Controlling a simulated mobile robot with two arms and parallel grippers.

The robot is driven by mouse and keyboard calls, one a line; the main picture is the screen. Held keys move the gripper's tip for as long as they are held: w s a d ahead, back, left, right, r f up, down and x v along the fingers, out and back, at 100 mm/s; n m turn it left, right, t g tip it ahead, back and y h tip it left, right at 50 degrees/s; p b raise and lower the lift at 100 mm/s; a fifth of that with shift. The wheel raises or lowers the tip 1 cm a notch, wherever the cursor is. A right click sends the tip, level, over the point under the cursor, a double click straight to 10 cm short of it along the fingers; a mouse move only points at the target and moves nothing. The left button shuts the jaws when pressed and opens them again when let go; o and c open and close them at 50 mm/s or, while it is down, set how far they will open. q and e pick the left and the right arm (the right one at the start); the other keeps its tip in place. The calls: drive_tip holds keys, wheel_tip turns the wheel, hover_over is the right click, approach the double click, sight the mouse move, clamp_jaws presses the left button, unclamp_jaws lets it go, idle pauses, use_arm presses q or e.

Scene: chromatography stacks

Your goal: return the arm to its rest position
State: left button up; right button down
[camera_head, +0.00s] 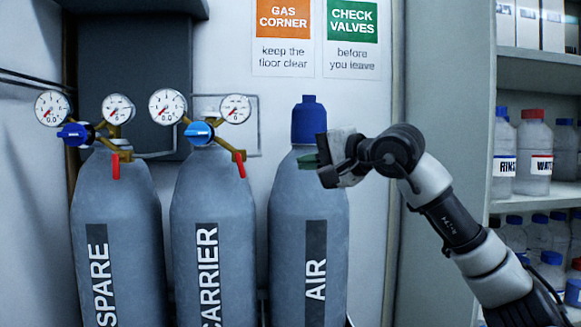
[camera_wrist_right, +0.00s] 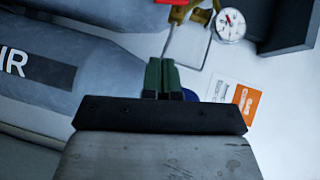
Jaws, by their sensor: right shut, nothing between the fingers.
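My right arm (camera_head: 450,215) comes in from the lower right in the head view and bends left at a raised wrist. My right gripper (camera_head: 308,160) points left in front of the shoulder of the AIR cylinder (camera_head: 280,215), just below its blue cap (camera_head: 308,122). Whether it touches the cylinder cannot be told. In the right wrist view the green fingers of the gripper (camera_wrist_right: 161,75) are together with nothing between them. The AIR cylinder (camera_wrist_right: 50,30) lies to their left there. My left arm and gripper are not in view.
The CARRIER cylinder (camera_head: 188,235) and SPARE cylinder (camera_head: 90,220) stand to the left with gauges and red-handled valves. A shelf (camera_head: 545,60) with bottles stands at the right, close behind my arm. Two signs (camera_head: 283,35) hang on the wall. Open space shows above my arm.

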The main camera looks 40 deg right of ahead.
drive_tip(key=shift+s+d, duration=0.25)
drive_tip(key=shift+s, duration=0.4)
